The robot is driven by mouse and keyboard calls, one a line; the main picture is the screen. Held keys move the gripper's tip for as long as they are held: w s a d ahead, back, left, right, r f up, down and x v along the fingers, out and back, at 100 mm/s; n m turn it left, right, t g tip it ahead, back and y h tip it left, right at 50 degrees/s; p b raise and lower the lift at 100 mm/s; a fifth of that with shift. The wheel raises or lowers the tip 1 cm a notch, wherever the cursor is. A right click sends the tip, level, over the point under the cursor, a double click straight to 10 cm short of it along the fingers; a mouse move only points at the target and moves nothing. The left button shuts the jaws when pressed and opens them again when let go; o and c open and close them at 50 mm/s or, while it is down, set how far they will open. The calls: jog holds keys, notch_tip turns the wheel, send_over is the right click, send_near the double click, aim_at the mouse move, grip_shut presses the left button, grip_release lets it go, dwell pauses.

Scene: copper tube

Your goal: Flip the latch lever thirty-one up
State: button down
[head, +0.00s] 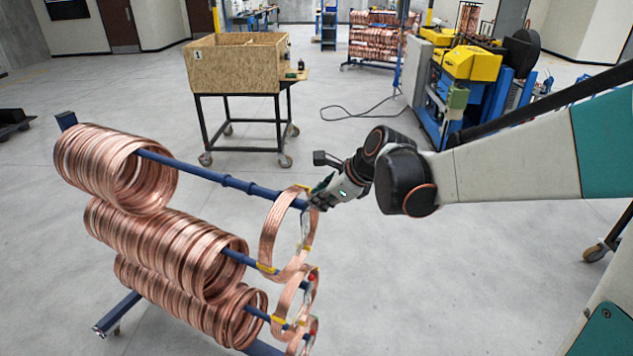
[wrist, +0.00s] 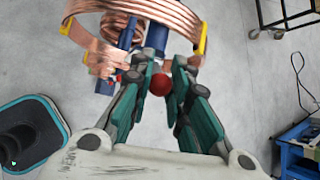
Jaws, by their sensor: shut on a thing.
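A blue rack bar (head: 215,177), the topmost, carries copper tube coils and ends at my gripper (head: 317,200). In the wrist view my gripper (wrist: 158,88) has its two green-sided fingers on either side of the red ball knob (wrist: 159,84) of a latch lever at the blue bar's end (wrist: 156,38). The fingers are closed on the knob. In the head view the gripper hides this lever, and its tilt is hard to tell. No number thirty-one is readable on it.
A coil with yellow bands (head: 270,238) hangs around the top bar close beside my gripper. Lower bars hold more coils, with small red knobs at their ends. A wooden crate on a wheeled cart (head: 236,66) stands behind. Floor right of the rack is clear.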

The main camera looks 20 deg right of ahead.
jog(key=a+g+h+p, duration=0.1)
jog(key=w+r+g+h+p, duration=0.1)
jog(key=g+h, duration=0.1)
jog(key=shift+w+a+n, duration=0.2)
jog(key=shift+a+n, duration=0.1)
jog(key=shift+a, duration=0.05)
jog(key=shift+w+a+g+h, duration=0.25)
jog(key=shift+g+h, duration=0.3)
jog(key=shift+h, duration=0.1)
jog(key=shift+w+a+g+h, duration=0.2)
jog(key=shift+g+h, duration=0.35)
jog(key=shift+h, duration=0.1)
jog(key=c, duration=1.5)
grip_release()
jog(key=shift+o, duration=0.2)
notch_tip(320, 180, up, 12)
jog(key=s+a, duration=0.1)
jog(key=shift+s+a, duration=0.35)
jog(key=shift+a, duration=0.05)
